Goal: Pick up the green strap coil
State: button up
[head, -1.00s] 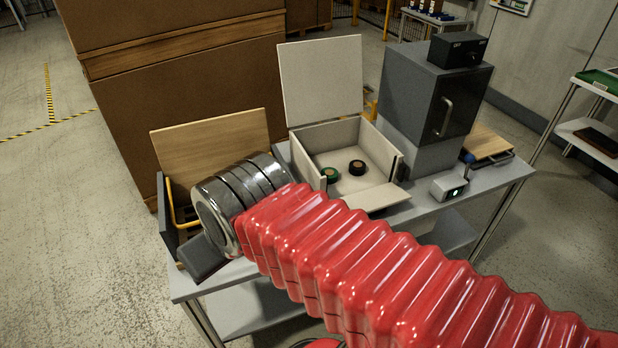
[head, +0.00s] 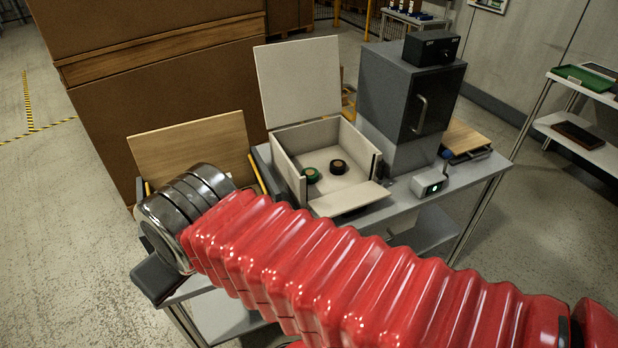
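The green strap coil (head: 312,175) lies on the floor of an open beige box (head: 292,138), near its left wall. A black coil (head: 338,167) with a brown centre lies just right of it in the same box. The box lid stands up at the back and its front flap is folded down. My arm, in a red ribbed sleeve, crosses the front of the view. Its dark metal end (head: 185,215) is at the left, apart from the box. My gripper's fingers are not clearly visible there.
The box stands on a grey table (head: 440,205). A wooden-lidded open bin (head: 192,150) is left of it. A large brown carton (head: 160,80) is behind.

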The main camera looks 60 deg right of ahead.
aim_at(313, 173)
jog(key=u, duration=0.05)
jog(key=k, duration=1)
jog(key=z, duration=0.45)
jog(key=i, duration=1)
jog(key=z, duration=0.05)
